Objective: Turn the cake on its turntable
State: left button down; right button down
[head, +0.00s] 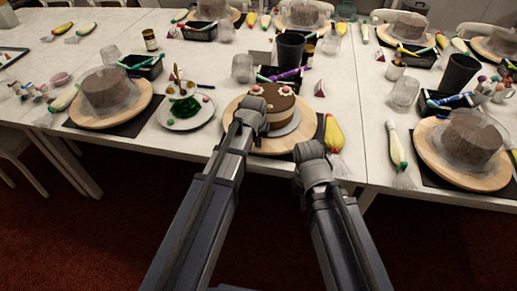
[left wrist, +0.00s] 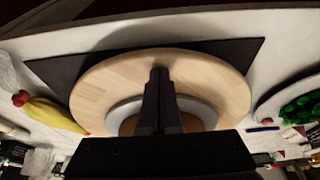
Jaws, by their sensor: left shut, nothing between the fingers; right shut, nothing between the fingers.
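The brown cake (head: 282,103), with a pale band and cream topping, sits on a grey disc on the round wooden turntable (head: 285,143). My left gripper (head: 250,108) is shut and empty, in front of the cake's left side and hiding part of it. In the left wrist view, its closed fingers (left wrist: 160,78) point over the bare wood of the turntable (left wrist: 105,85), beside the grey disc (left wrist: 205,113). Whether the fingertips touch the wood, I cannot tell. The wrist body hides most of the cake there. My right gripper (head: 310,153) is shut and empty near the table's front edge, right of the turntable.
A dark mat (left wrist: 55,70) lies under the turntable. A yellow piping bag (head: 333,133) lies close on the right, and a plate with green decoration (head: 186,108) on the left. A black cup (head: 290,48) stands behind. Other covered cakes on turntables stand around.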

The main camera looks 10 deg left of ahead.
pick_arm(q)
jog(key=shift+d, duration=0.1)
jog(key=shift+d, duration=1.15)
jog(key=shift+r, duration=0.1)
jog(key=shift+r+p, duration=1.3)
jog(key=shift+p, duration=0.1)
notch_tip(320, 180, up, 6)
jog(key=p, duration=0.6)
